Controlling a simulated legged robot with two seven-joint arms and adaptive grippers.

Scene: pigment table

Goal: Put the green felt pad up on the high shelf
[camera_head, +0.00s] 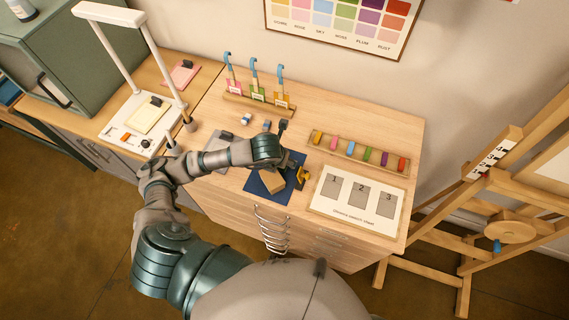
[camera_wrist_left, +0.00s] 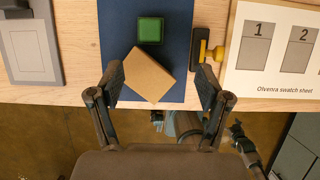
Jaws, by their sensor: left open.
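A small green square pad (camera_wrist_left: 150,30) lies on a dark blue mat (camera_wrist_left: 115,30) in the left wrist view, just beyond a tilted tan block (camera_wrist_left: 147,75). In the head view I cannot make the green pad out; my left arm covers that part of the mat (camera_head: 283,196). My left gripper (camera_head: 287,150) is open and empty over the mat. In the left wrist view its fingers (camera_wrist_left: 158,78) stand either side of the tan block, with the pad past their tips. My right gripper is not in view. No high shelf can be clearly told in either view.
A yellow-handled black tool (camera_head: 302,178) lies at the mat's right edge, beside the numbered swatch sheet (camera_head: 343,210). A rack of coloured blocks (camera_head: 345,157) and a hook stand (camera_head: 258,104) are behind. A white frame (camera_head: 100,50) and grey-green cabinet (camera_head: 75,35) stand left, an easel (camera_head: 490,190) right.

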